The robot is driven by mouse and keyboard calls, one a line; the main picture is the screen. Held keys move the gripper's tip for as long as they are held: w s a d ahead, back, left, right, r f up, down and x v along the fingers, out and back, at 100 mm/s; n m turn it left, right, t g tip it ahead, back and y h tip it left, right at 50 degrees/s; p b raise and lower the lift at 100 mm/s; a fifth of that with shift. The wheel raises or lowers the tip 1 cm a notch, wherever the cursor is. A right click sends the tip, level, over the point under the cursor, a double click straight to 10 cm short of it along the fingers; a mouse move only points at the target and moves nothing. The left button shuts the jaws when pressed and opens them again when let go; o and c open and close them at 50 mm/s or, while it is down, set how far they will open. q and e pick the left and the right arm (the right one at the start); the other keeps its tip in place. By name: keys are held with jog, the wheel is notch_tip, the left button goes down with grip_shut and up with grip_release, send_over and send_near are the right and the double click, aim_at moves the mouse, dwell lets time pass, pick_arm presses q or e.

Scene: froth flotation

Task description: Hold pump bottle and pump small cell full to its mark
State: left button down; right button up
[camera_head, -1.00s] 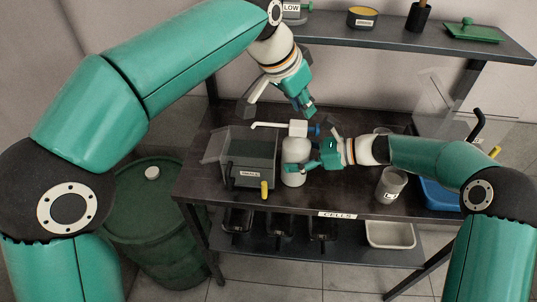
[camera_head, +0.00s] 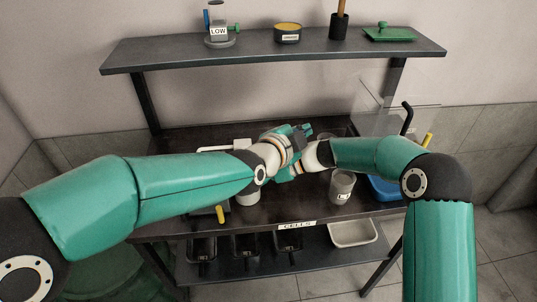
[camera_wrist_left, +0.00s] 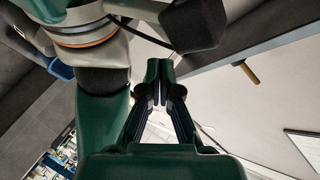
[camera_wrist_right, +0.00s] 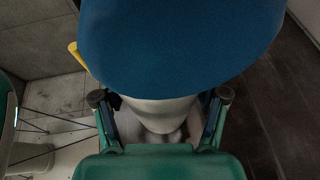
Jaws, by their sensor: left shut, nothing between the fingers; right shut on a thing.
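My right gripper (camera_wrist_right: 162,112) is shut on the bottle. In the right wrist view a white rounded part (camera_wrist_right: 158,108) of it lies between the fingers, below a large blue shape (camera_wrist_right: 180,45). My left gripper (camera_head: 304,131) is shut and empty, reaching across above my right wrist. Its closed fingers (camera_wrist_left: 156,75) also show in the left wrist view. The small cell is almost wholly hidden behind my left arm; a yellow piece (camera_head: 221,213) shows at its front.
A grey cup (camera_head: 342,187) and a blue tray (camera_head: 384,189) stand at the right of the bench. Dark cells and a pale tray (camera_head: 353,233) sit below.

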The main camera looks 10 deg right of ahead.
pick_arm(q)
jog(key=s+a+f+m+t+y, duration=0.2)
jog(key=s+a+f+t, duration=0.3)
jog(key=s+a, duration=0.5)
jog(key=shift+s+a+m+y, duration=0.3)
jog(key=shift+a+m, duration=0.45)
jog(key=shift+m, duration=0.15)
jog(key=shift+w, duration=0.2)
jog(key=x, duration=1)
jog(key=shift+s+r, duration=0.1)
jog(key=shift+r, duration=0.05)
jog(key=shift+a, duration=1.25)
